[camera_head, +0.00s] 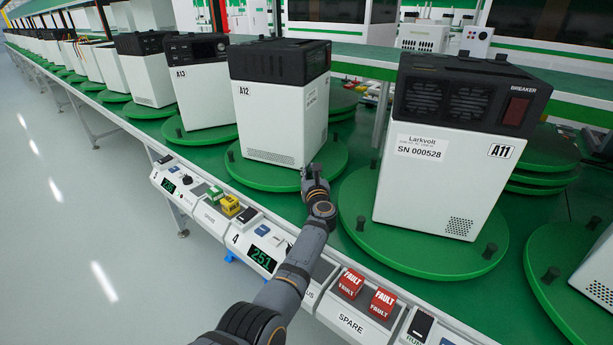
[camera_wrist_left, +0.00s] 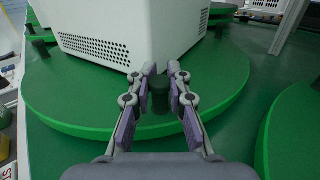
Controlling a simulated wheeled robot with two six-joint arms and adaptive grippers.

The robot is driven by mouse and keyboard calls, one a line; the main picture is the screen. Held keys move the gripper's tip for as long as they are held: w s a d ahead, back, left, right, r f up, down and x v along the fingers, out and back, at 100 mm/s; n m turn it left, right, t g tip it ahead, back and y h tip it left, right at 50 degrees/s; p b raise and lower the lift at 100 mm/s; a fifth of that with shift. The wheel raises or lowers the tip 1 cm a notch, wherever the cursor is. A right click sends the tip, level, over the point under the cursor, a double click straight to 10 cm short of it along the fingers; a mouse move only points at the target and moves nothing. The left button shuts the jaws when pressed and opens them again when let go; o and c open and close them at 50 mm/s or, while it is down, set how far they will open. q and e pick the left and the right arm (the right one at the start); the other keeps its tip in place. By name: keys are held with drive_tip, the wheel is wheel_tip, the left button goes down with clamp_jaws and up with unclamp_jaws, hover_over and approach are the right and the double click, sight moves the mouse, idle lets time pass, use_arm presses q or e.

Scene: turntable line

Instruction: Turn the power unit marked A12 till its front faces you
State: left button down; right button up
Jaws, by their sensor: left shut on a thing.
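The power unit marked A12 (camera_head: 268,125), a white box with a black top section, stands upright on a round green turntable (camera_head: 250,174). Its A12 mark is at the upper left of the broad side towards me; that side's black band looks plain. A small label shows on its narrower right side. My left gripper (camera_head: 314,176) is at the turntable's near right edge. In the left wrist view my left gripper (camera_wrist_left: 160,95) is shut on a dark green peg (camera_wrist_left: 160,90) on the turntable (camera_wrist_left: 70,105), close to the unit's vented lower corner (camera_wrist_left: 105,45). My right gripper is not in view.
Unit A11 (camera_head: 435,165) stands on its own turntable (camera_head: 370,240) close on the right, and A13 (camera_head: 205,95) on the left. A control rail with a 251 display (camera_head: 262,257) and red FAULT blocks (camera_head: 367,292) runs along the front. Spare discs are stacked behind.

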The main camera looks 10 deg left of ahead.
use_arm(q)
drive_tip(key=shift+d+f, duration=0.15)
drive_tip(key=shift+d, duration=0.1)
drive_tip(key=c, duration=1.3)
unclamp_jaws()
drive_tip(key=shift+a+r, duration=0.1)
drive_tip(key=shift+r, duration=0.1)
drive_tip(key=shift+r, duration=0.3)
wheel_tip(320, 180, up, 9)
drive_tip(key=shift+r, duration=0.15)
